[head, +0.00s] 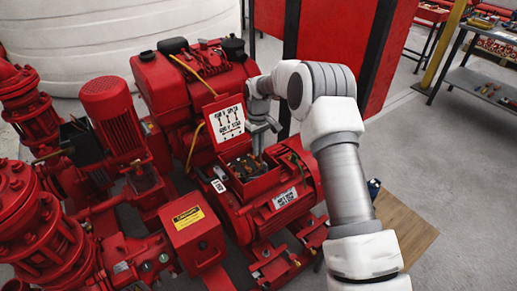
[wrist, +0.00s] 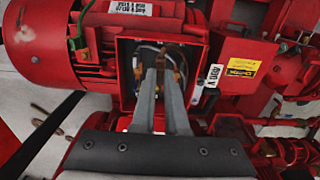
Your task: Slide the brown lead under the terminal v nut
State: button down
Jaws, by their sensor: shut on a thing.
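The open terminal box of the red motor shows in the head view (head: 231,181) and in the wrist view (wrist: 126,77). Dark, grey and brown leads lie inside it. My gripper (wrist: 163,66) reaches into the box, its two grey fingers close together. In the head view my gripper (head: 257,150) points down into the box from above. It is shut on a thin brown piece, which looks like the brown lead (wrist: 181,68); the fingers hide most of it. The terminal v nut cannot be made out among the leads and fingers.
The raised box lid with a white diagram label (head: 224,121) stands behind the opening. The box walls are close around my fingers. Red pumps and pipes (head: 40,210) crowd the left.

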jog(key=shift+f+b, duration=2.95)
jog(key=shift+f, duration=2.35)
jog(key=shift+f, duration=0.2)
jog(key=shift+w+a+b, duration=0.3)
jog(key=shift+w+a, duration=0.05)
jog(key=shift+w, duration=0.2)
jog(key=shift+w+a+b, duration=0.3)
jog(key=shift+w+a, duration=0.05)
jog(key=shift+w, duration=0.2)
jog(key=c, duration=0.5)
grip_release()
jog(key=shift+c, duration=0.2)
jog(key=shift+r, duration=0.15)
jog(key=shift+r+p, duration=2.6)
jog(key=shift+r, duration=1.8)
